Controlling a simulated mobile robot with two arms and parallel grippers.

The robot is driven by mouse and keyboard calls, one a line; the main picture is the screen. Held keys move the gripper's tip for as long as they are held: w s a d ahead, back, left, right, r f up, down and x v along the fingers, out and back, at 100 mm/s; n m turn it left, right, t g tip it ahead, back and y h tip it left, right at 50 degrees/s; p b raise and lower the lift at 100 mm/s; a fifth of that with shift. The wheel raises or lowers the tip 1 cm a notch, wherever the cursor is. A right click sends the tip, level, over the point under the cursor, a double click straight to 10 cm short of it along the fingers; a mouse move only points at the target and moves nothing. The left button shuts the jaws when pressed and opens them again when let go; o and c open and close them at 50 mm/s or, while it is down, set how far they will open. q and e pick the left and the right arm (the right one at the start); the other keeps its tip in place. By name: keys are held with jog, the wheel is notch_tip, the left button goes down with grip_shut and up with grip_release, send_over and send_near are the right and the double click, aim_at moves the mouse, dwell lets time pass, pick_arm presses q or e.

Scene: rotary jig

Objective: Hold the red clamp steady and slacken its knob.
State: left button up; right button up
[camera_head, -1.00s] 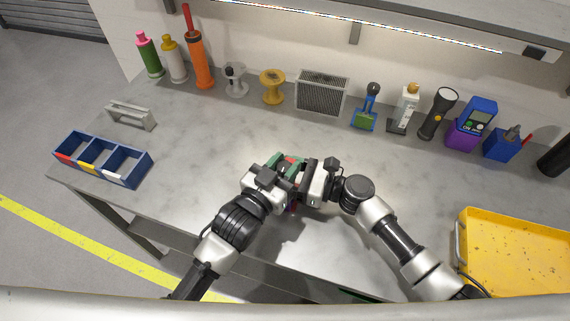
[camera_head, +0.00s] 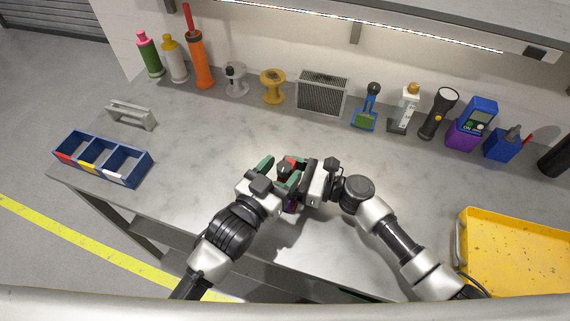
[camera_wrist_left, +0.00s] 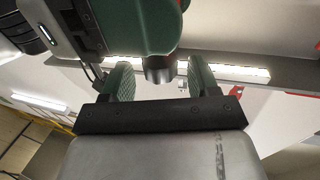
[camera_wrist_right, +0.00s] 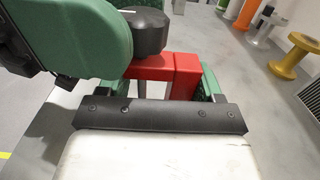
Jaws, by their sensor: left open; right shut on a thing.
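The red clamp (camera_wrist_right: 182,72) shows in the right wrist view as a red block with a dark rounded knob (camera_wrist_right: 148,31) above it. In the head view only a bit of red clamp (camera_head: 288,163) shows between my grippers. My right gripper (camera_head: 303,178) is shut on the clamp. My left gripper (camera_head: 277,172) is open beside it. In the right wrist view a large green left finger (camera_wrist_right: 75,38) is close to the knob, apparently apart. In the left wrist view a dark cylinder (camera_wrist_left: 160,70), probably the knob, lies between the spread fingertips.
A blue three-part bin (camera_head: 125,168) and a grey handle (camera_head: 131,116) are on the left of the bench. A yellow tray (camera_head: 515,255) is at the right. Bottles, spools and tools line the back wall. The bench middle (camera_head: 220,140) is clear.

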pick_arm(q)
jog(key=v, duration=1)
jog(key=shift+s, duration=0.15)
pick_arm(e)
jog(key=o, duration=1.3)
